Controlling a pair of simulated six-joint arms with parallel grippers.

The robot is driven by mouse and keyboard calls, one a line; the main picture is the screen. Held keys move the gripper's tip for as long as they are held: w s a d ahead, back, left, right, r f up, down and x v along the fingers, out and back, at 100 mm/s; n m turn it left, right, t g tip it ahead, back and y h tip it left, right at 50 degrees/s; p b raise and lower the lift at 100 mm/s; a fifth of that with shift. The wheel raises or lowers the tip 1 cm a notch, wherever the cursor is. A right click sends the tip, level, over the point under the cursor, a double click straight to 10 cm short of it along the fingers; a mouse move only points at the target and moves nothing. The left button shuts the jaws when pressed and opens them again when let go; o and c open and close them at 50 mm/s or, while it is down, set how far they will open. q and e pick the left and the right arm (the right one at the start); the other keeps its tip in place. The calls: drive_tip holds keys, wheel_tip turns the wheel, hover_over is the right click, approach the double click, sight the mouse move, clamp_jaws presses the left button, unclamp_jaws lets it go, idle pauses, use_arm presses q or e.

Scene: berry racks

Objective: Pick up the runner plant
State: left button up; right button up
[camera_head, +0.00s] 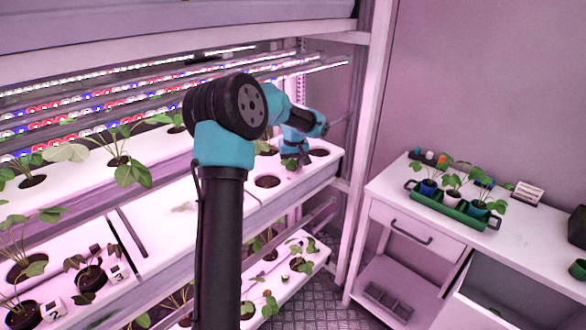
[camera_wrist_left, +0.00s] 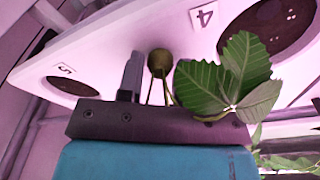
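My left gripper (camera_head: 290,163) is at the right end of the planting trough (camera_head: 228,207), small and partly hidden in the head view. In the left wrist view a grey finger (camera_wrist_left: 131,76) stands up from the dark gripper body; a second finger is not clear. A small plant, likely the runner plant, has broad toothed green leaves (camera_wrist_left: 225,75) right of the finger. A round olive-brown ball (camera_wrist_left: 160,60) with thin stems is close beside the finger. I cannot tell whether the fingers touch it. My right gripper is not in view.
Trough holes marked 5 (camera_wrist_left: 73,86) and 4 (camera_wrist_left: 272,26) are near the gripper. More plants grow at the left, by label 3 (camera_head: 118,272). A green tray (camera_head: 452,210) with potted plants stands on the white side table (camera_head: 520,236). Light bars run behind the trough.

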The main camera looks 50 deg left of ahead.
sight(293, 164)
use_arm(q)
drive_tip(key=c, duration=0.3)
drive_tip(key=shift+c, duration=0.2)
drive_tip(key=shift+r, duration=1.7)
drive_tip(key=shift+s+d+r, duration=0.1)
drive_tip(key=shift+s+d, duration=0.05)
drive_tip(key=shift+d, duration=0.05)
drive_tip(key=s+d+r, duration=0.1)
drive_tip(key=s+d, duration=0.9)
drive_tip(key=d, duration=0.1)
drive_tip(key=shift+s+d+r, duration=0.15)
drive_tip(key=shift+d+r, duration=0.05)
drive_tip(key=shift+d, duration=0.15)
drive_tip(key=shift+o, duration=1.2)
drive_tip(key=c, duration=0.4)
